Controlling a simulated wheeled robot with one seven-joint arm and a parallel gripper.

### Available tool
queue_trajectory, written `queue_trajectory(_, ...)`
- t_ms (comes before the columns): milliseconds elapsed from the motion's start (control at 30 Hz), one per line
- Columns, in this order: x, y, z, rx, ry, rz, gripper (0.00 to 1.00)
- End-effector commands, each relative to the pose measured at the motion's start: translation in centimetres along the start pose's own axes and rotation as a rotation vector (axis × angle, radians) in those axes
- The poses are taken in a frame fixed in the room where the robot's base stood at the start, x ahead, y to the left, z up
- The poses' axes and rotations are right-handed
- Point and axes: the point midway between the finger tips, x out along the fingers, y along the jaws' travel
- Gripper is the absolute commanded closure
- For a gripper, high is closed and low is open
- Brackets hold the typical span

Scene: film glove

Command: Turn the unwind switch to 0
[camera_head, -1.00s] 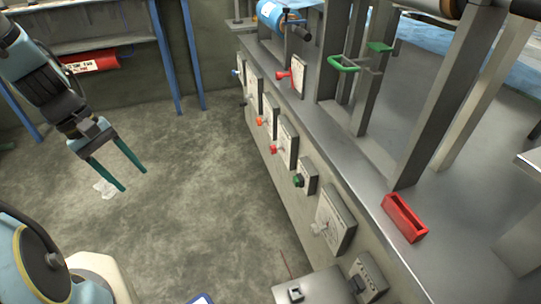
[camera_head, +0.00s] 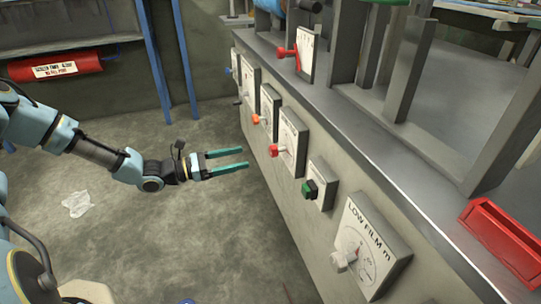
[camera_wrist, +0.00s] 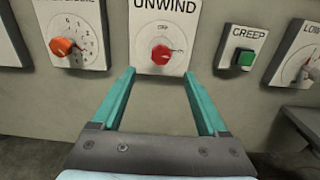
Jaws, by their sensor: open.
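The unwind switch is a red knob (camera_wrist: 161,54) on a white plate marked UNWIND (camera_wrist: 176,34) in the wrist view. In the head view the red knob (camera_head: 275,150) sits on the machine's front panel. My gripper (camera_wrist: 160,85) is open and empty, with its two teal fingers pointing at the panel, one below each side of the knob. In the head view my gripper (camera_head: 246,158) is a short way left of the panel, apart from the knob. The small markings around the knob are too blurred to read.
An orange knob (camera_wrist: 64,46) is left of the unwind plate and a green CREEP button (camera_wrist: 243,60) is right of it. A LOW FILM dial (camera_head: 343,258) is nearer me. A red tray (camera_head: 505,240) rests on the machine top.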

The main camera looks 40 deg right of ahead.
Motion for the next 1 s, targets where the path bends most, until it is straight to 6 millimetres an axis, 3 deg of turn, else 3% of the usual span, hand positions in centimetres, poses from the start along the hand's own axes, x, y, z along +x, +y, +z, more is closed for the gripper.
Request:
queue_trajectory(400,7.0,-0.2,-0.1,0.002,0.002,-0.005,0.24)
queue_trajectory(600,9.6,-0.1,-0.1,0.002,0.003,-0.005,0.24)
queue_trajectory(1000,10.4,-0.1,0.1,0.002,0.003,-0.003,0.24)
